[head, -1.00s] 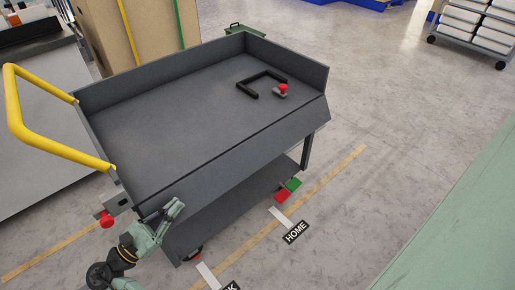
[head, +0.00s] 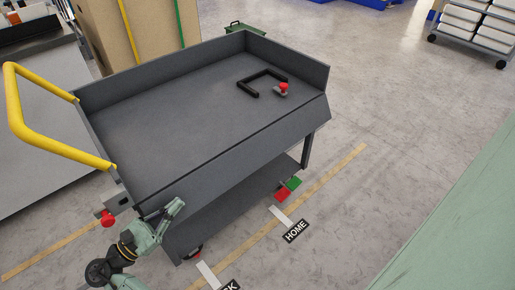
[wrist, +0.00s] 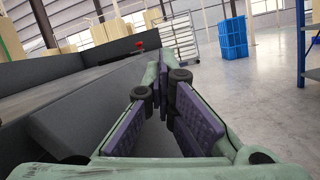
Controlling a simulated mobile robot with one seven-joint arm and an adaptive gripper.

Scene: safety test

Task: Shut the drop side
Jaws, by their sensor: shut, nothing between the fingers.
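The drop side (head: 235,152) is a long dark grey panel along the cart's near edge. It hangs outward and down from the deck, so that side of the cart is open. The grey cart deck (head: 165,110) has raised walls at its other sides. My gripper (head: 179,204) is at the left end of the drop side, close to its outer face; I cannot tell whether it touches. In the wrist view my gripper (wrist: 163,72) has its fingertips together with nothing between them, and the dark panel (wrist: 85,100) lies to their left.
A black U-shaped handle (head: 248,90) and a red-knobbed piece (head: 282,90) are at the deck's far right. A yellow push handle (head: 25,120) and another red knob (head: 107,219) are at the left end. Red (head: 283,195) and green (head: 294,183) pedals sit low.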

